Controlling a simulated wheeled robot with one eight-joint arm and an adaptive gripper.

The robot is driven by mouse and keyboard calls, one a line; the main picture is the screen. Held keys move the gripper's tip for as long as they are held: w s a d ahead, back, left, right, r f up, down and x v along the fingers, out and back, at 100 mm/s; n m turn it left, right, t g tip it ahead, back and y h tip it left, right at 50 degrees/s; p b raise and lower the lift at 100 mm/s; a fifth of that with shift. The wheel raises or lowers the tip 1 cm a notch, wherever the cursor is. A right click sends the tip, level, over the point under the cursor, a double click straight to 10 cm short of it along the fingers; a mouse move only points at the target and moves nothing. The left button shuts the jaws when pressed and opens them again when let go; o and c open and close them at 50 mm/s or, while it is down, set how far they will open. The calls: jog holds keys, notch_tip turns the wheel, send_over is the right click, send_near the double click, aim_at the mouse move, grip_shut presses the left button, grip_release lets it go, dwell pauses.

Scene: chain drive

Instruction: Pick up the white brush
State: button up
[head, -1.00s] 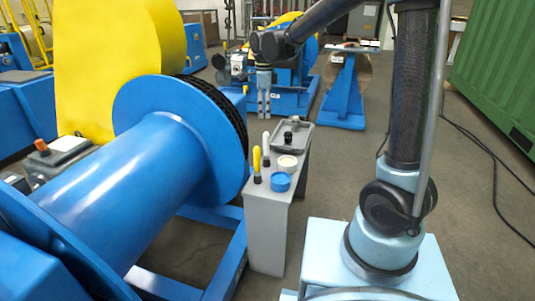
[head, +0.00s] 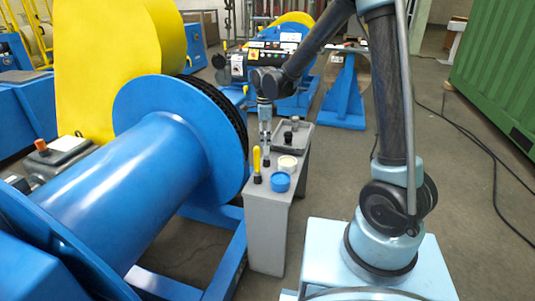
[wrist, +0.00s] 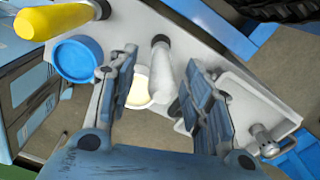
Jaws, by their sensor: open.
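The white brush (wrist: 163,75) stands upright on the grey bench, its pale handle between my gripper's fingers (wrist: 162,68) in the wrist view. Its dark end is at the top there. My gripper is open, with a visible gap on each side of the handle. In the head view my gripper (head: 265,128) is pointed down directly over the brush (head: 266,154) and hides most of its handle.
The grey bench (head: 268,220) also holds a yellow-handled brush (head: 257,160), a blue tub (head: 280,182), a cream tub (head: 287,163) and a grey tray (head: 302,134). A large blue drum (head: 130,180) stands close on the left.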

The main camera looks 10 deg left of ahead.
aim_at(266, 149)
jog(key=shift+w+d+f, duration=0.1)
jog(key=shift+f, duration=1.05)
jog(key=shift+w+d+f, duration=0.1)
jog(key=shift+f, duration=1)
jog(key=shift+c, duration=0.2)
grip_shut()
